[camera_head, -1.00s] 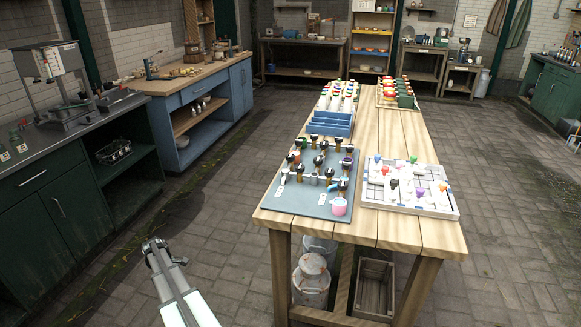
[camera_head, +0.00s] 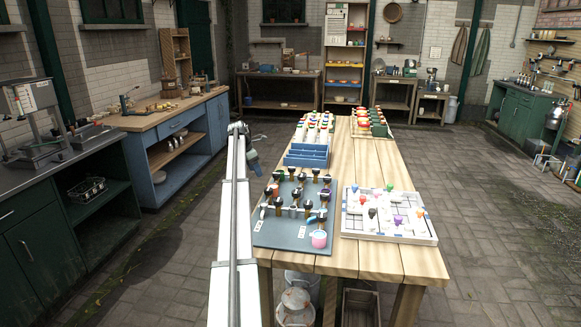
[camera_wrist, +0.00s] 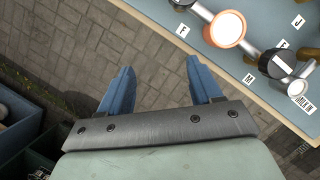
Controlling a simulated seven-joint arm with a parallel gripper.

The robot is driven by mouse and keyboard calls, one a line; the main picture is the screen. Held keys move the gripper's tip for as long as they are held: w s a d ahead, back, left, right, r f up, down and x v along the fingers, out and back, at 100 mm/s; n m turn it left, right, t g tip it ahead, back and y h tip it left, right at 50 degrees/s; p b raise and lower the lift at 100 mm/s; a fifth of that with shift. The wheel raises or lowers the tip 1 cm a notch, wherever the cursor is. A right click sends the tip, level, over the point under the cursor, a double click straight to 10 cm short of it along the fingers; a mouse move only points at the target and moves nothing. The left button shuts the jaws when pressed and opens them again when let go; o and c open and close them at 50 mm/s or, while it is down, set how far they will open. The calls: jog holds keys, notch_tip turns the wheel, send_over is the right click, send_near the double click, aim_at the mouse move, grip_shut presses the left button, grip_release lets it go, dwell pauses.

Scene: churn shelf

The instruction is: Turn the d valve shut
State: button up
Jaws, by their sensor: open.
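The valve board (camera_head: 285,236) lies on the near left of the wooden table, with several dark-handled valves on pale pipes. I cannot tell which one is the d valve; no D tag is readable. In the wrist view a corner of the board (camera_wrist: 262,98) shows at upper right, with tags F, M, J and MILK IN. My gripper (camera_wrist: 157,68) is open and empty, its two blue fingers wide apart over the stone floor beside the board. In the head view my gripper (camera_head: 253,160) is raised left of the table, small and partly hidden by my arm.
A pink cup (camera_head: 319,239) stands at the board's near right corner. A white tray of coloured knobs (camera_head: 388,237) lies to the right, and a blue rack (camera_head: 306,158) is behind the board. Counters line the left. The floor between them and the table is clear.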

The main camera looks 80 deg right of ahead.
send_near(292, 167)
notch_tip(292, 167, up, 4)
jog(key=w+a, duration=0.2)
jog(key=w, duration=0.1)
jog(key=s, duration=0.1)
jog(key=shift+n+g+h, duration=0.3)
jog(key=x, duration=1.3)
jog(key=shift+c, duration=0.5)
jog(key=c, duration=0.9)
jog(key=shift+c, duration=0.2)
